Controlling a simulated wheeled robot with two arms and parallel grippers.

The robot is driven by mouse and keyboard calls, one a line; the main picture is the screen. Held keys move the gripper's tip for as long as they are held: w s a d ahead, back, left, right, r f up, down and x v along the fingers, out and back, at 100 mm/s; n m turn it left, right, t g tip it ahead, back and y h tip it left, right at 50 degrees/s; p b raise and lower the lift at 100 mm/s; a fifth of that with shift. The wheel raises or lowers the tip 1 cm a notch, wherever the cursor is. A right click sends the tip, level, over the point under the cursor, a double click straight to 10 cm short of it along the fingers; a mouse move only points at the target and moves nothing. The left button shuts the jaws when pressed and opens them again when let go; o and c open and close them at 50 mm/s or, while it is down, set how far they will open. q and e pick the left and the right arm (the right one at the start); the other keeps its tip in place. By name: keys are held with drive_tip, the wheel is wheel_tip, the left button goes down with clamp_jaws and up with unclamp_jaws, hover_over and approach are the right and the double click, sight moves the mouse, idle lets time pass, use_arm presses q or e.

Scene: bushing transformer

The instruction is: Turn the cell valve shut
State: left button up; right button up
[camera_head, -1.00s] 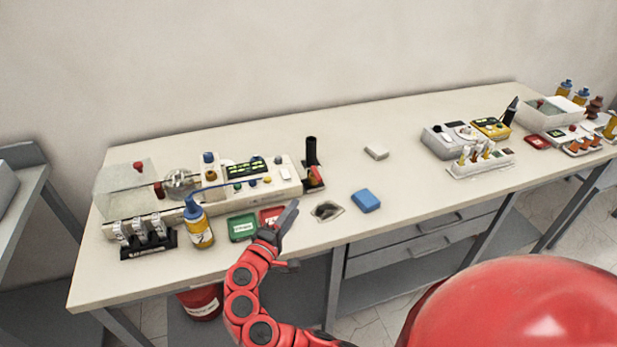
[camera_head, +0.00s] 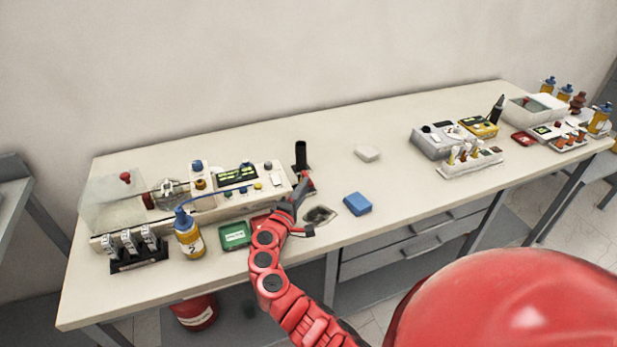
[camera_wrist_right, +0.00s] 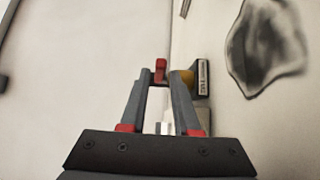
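The white tester (camera_head: 215,205) lies at the left of the bench, with a clear cell cover and several coloured knobs. A small red handle (camera_head: 308,183) is at its right end, beside a black post (camera_head: 301,156); I cannot tell for sure that it is the cell valve. My right gripper (camera_head: 298,197) is close in front of this end. In the right wrist view its fingers (camera_wrist_right: 158,84) are apart, with a red upright piece (camera_wrist_right: 160,68) showing at the gap between their tips; contact is unclear. A yellow round part (camera_wrist_right: 183,78) and a label sit beside it. My left gripper is out of view.
A blue-capped bottle (camera_head: 188,236), a green box (camera_head: 235,236) and a black rack (camera_head: 138,255) stand at the front left. A dark-stained patch (camera_head: 320,215) and a blue block (camera_head: 357,203) lie right of the gripper. The middle of the bench is mostly clear.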

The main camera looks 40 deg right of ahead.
drive_tip(key=shift+x, duration=2.05)
clamp_jaws()
